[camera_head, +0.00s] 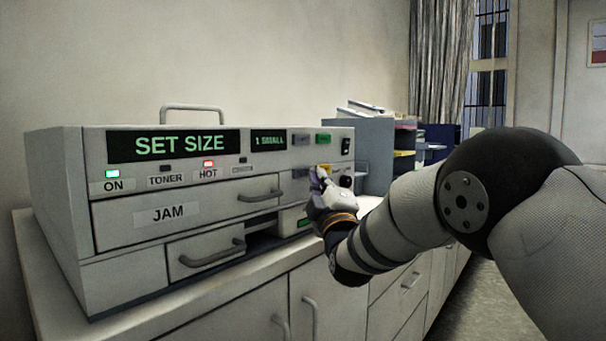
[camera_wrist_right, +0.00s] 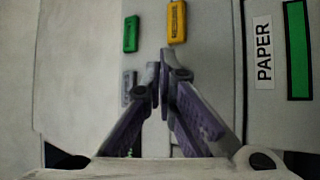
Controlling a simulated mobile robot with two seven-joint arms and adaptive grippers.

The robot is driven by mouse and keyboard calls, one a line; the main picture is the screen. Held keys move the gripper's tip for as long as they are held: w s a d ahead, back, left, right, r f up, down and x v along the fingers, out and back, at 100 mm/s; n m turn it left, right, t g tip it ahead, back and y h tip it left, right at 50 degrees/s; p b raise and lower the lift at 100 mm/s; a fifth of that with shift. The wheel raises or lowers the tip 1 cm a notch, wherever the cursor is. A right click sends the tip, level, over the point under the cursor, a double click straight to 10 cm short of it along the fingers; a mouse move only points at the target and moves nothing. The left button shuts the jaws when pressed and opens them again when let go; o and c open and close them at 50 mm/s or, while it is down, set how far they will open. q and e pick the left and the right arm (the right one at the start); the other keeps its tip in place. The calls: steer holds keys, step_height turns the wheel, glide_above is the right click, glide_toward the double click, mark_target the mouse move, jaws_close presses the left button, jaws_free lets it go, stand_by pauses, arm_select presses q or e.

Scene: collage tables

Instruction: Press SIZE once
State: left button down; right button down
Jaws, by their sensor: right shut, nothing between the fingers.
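A grey office machine (camera_head: 108,255) stands on the counter; its display (camera_head: 172,145) reads SET SIZE and a smaller one (camera_head: 269,139) reads 1 SMALL. At its right are a grey button (camera_head: 302,139), a green button (camera_head: 324,139), a lower grey button (camera_head: 300,172) and a yellow button (camera_head: 327,168). Their lettering is too small to read, so I cannot tell which is SIZE. My right gripper (camera_head: 316,175) is shut and empty at the lower buttons. In the wrist view its fingertips (camera_wrist_right: 164,72) are beside the yellow button (camera_wrist_right: 177,22); contact is unclear. My left gripper is out of view.
A black switch (camera_head: 346,147) and a black knob (camera_head: 346,181) sit right of the buttons. Drawer handles (camera_head: 212,252) stick out on the machine's front. A PAPER label (camera_wrist_right: 264,52) shows in the wrist view. Grey trays (camera_head: 372,145) stand behind the machine.

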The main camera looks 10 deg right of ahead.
stand_by(0.7)
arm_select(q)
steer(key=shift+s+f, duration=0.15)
arm_select(e)
steer(key=shift+w+a, duration=0.25)
steer(key=shift+w, duration=0.1)
